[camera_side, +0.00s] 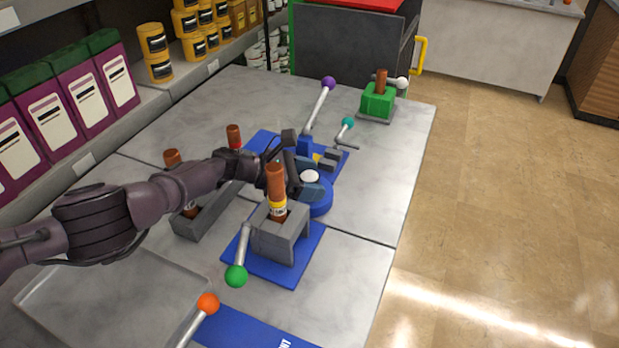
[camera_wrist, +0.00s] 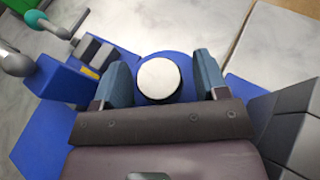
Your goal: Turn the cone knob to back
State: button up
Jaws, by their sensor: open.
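A knob with a round white top (camera_wrist: 159,79) stands on a blue round base between my fingers in the wrist view. I take it to be the cone knob; its sides are mostly hidden, so its cone shape and the way it points cannot be told. Its white top (camera_side: 310,176) also shows in the side view, above the blue disc (camera_side: 322,206). My gripper (camera_wrist: 164,80) is open, one blue-grey finger on each side of the knob, with visible gaps. In the side view my gripper (camera_side: 306,177) is at the knob, partly behind a brown-red cylinder.
A grey block (camera_side: 280,240) holding the brown-red cylinder (camera_side: 276,185) stands close in front of my gripper. Levers with purple (camera_side: 328,83), teal (camera_side: 348,123), green (camera_side: 236,276) and orange (camera_side: 208,303) balls stand around. A green block (camera_side: 378,102) stands at the back right. The table's right side is clear.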

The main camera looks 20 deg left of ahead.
jog(key=c, duration=0.9)
jog(key=shift+r+m+g+h, duration=0.1)
jog(key=shift+m+g+h, duration=0.4)
jog(key=shift+m+g, duration=0.25)
jog(key=shift+c, duration=0.2)
jog(key=o, duration=0.9)
jog(key=shift+o, duration=0.2)
